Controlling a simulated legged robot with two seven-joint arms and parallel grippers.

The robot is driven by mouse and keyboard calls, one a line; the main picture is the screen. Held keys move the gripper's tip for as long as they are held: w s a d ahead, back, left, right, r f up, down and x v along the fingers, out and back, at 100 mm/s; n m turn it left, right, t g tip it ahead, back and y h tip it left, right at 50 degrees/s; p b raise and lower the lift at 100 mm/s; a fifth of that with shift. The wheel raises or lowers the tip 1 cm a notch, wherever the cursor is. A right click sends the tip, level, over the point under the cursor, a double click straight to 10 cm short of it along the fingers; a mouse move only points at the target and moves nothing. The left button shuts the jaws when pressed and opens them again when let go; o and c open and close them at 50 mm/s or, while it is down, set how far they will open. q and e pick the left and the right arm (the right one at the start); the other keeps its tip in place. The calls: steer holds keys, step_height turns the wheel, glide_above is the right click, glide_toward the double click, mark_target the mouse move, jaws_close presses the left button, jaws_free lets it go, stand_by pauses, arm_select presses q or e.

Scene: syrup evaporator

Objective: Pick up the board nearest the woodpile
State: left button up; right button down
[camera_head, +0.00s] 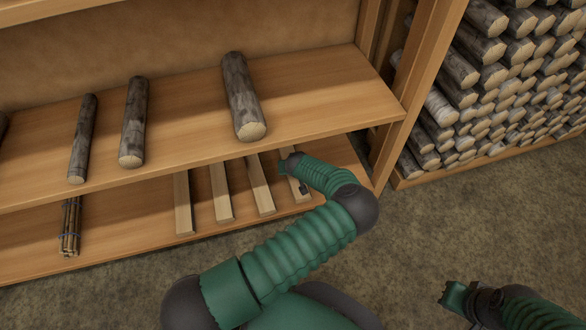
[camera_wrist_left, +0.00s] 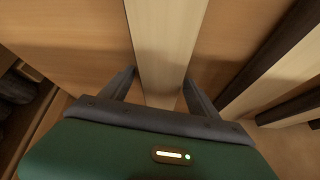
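Several pale boards lie side by side on the lower shelf in the head view. The rightmost board (camera_head: 299,189), closest to the woodpile (camera_head: 500,85), is partly hidden by my left arm. My left gripper (camera_head: 304,188) is at this board, below the upper shelf's edge. In the left wrist view the board (camera_wrist_left: 162,40) runs between the two fingers of my left gripper (camera_wrist_left: 160,75). The fingers are spread, one at each side; contact is not clear. My right gripper (camera_head: 450,298) is low at the right, above the floor and away from the boards; its fingers are unclear.
The upper shelf (camera_head: 300,110) overhangs the boards and carries several dark logs (camera_head: 243,98). A wooden post (camera_head: 415,85) separates shelf and woodpile. The floor in front is clear.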

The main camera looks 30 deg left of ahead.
arm_select(q)
steer(key=shift+a, duration=0.1)
steer(key=c, duration=1.4)
steer(key=shift+r, duration=0.1)
jaws_close()
